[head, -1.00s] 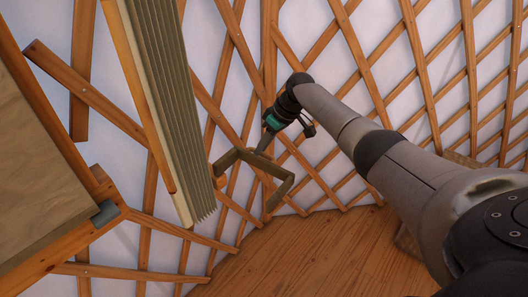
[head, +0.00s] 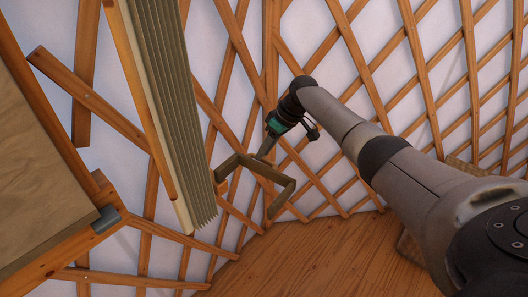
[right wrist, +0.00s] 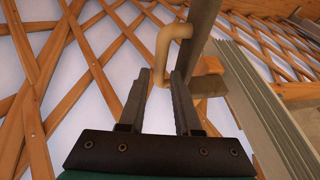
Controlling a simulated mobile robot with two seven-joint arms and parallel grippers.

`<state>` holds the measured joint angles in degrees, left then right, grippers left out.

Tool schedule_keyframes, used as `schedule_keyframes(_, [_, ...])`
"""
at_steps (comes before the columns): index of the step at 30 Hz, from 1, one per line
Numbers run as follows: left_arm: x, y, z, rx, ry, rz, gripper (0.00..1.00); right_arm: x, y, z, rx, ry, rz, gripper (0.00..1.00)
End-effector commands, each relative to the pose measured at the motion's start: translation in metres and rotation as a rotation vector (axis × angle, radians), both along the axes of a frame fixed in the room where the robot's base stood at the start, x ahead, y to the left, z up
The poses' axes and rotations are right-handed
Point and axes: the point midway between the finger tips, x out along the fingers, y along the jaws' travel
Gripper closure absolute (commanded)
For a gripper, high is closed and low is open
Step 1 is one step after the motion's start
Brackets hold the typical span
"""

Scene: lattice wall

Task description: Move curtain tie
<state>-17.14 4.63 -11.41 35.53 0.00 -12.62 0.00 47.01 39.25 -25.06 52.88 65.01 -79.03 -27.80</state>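An olive-brown, U-shaped bracket (head: 272,174), which seems to be the curtain tie, sticks out beside the pleated olive curtain (head: 172,110) in the head view. My right gripper (head: 263,153) is at the bracket's back bar, by the lattice wall. In the right wrist view, my right gripper (right wrist: 160,75) has its two fingers apart with a gap between them. A tan, curved handle (right wrist: 165,45) on a grey-brown bar (right wrist: 200,35) lies just beyond the fingertips. Whether a finger touches it cannot be told. My left gripper is not in view.
The wooden lattice wall (head: 365,75) over white cloth stands behind. A wood-framed panel (head: 45,150) with a grey corner piece fills the left side. The plank floor (head: 320,255) below is clear where it shows.

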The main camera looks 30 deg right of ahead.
Motion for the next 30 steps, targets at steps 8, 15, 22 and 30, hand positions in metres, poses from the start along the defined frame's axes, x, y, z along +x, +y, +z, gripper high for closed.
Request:
schedule_keyframes(8, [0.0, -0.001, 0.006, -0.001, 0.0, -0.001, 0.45, -0.017, -0.02, 0.056, -0.004, -0.003, -0.001, 0.68])
schedule_keyframes(15, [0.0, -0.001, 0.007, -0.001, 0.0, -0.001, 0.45, -0.033, -0.036, 0.103, -0.004, -0.001, -0.002, 0.68])
schedule_keyframes(22, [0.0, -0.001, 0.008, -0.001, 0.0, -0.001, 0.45, -0.04, -0.044, 0.125, -0.001, 0.002, -0.002, 0.68])
schedule_keyframes(30, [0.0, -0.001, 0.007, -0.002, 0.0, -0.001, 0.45, -0.041, -0.044, 0.129, -0.001, 0.002, -0.001, 0.68])
